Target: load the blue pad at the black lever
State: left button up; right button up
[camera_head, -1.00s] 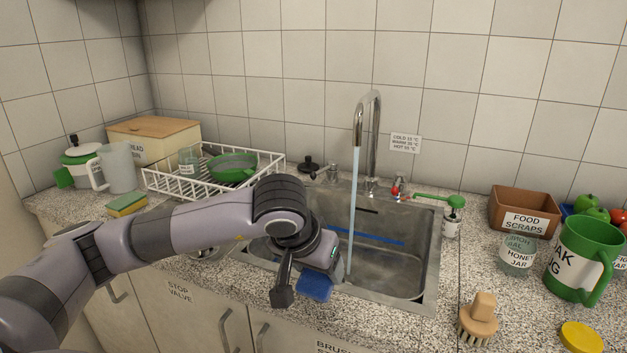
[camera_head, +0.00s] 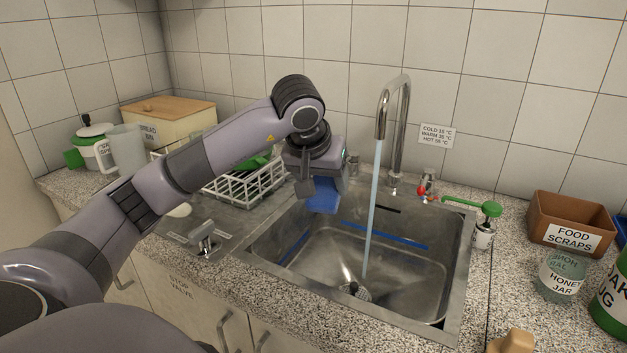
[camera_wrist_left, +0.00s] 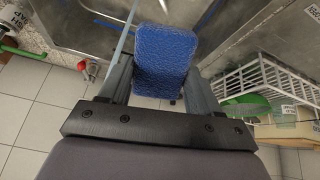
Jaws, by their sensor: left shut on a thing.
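The blue pad (camera_head: 323,198) hangs below my left gripper (camera_head: 322,178), above the back left part of the sink. In the left wrist view the blue pad (camera_wrist_left: 165,55) sits between the two fingers of the left gripper (camera_wrist_left: 160,82), which is shut on it. The black lever cannot be made out in the head view now; my arm and gripper cover the area behind the sink's left back corner. A small dark thing shows just past the pad's lower edge in the wrist view, too small to identify. My right gripper is not in view.
Water runs from the tall faucet (camera_head: 392,130) into the sink (camera_head: 400,275). A green-levered dispenser (camera_head: 484,225) stands right of the sink. The white dish rack (camera_head: 245,190) is left of the gripper.

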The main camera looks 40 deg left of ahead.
aim_at(332, 182)
pick_arm(q)
jog(key=w+d+f+p, duration=0.2)
jog(key=w, duration=0.8)
jog(key=shift+w, duration=0.25)
jog(key=shift+f, duration=0.1)
dwell(0.4)
jog(key=shift+s+a+b, duration=0.15)
jog(key=shift+s+a, duration=0.1)
jog(key=shift+s, duration=1.1)
jog(key=shift+s+a+b, duration=0.2)
jog(key=shift+s+a, duration=0.1)
jog(key=shift+s, duration=1)
jog(key=shift+s+a+b, duration=0.15)
jog(key=shift+s+a, duration=0.1)
jog(key=shift+s, duration=1.1)
